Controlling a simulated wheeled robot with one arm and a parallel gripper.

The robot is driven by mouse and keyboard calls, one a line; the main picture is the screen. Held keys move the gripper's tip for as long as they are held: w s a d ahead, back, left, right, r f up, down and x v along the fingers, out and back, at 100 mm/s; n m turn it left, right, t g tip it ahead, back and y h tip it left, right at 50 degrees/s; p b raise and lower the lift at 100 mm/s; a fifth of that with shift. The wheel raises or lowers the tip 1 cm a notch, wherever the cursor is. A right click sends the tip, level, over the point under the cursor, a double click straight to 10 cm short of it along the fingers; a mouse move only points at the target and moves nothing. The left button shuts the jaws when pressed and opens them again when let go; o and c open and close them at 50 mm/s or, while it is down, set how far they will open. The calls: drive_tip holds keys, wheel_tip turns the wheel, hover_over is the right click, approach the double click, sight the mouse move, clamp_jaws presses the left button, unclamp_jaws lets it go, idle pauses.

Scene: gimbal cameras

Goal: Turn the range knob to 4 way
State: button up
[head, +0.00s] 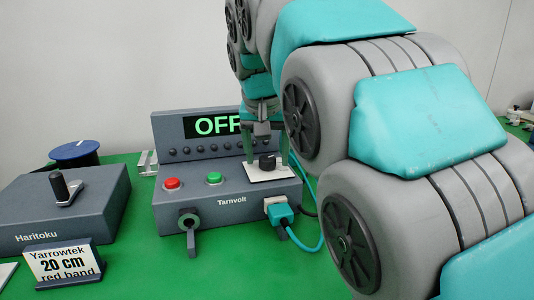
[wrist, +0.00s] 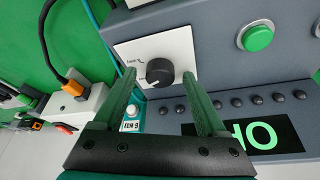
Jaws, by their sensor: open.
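The range knob (head: 267,162) is round and black. It sits on a white plate (head: 268,174) on the sloping top of the grey Tarnvolt box (head: 230,206). In the wrist view, the knob (wrist: 160,72) stands upright between my finger tips, with gaps on both sides. Small black marks are printed on the plate near it, too small to read surely. The knob's pointer direction is not clear. My gripper (head: 266,150) is open above the plate, its green fingers straddling the knob; it also shows in the wrist view (wrist: 161,80).
The box carries a red button (head: 172,184), a green button (head: 214,178) and a display (head: 212,125) reading OFF. A teal plug (head: 278,212) with a cable is at its front right. The Haritoku box (head: 62,208) and a sign (head: 63,264) stand left.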

clamp_jaws()
idle(0.6)
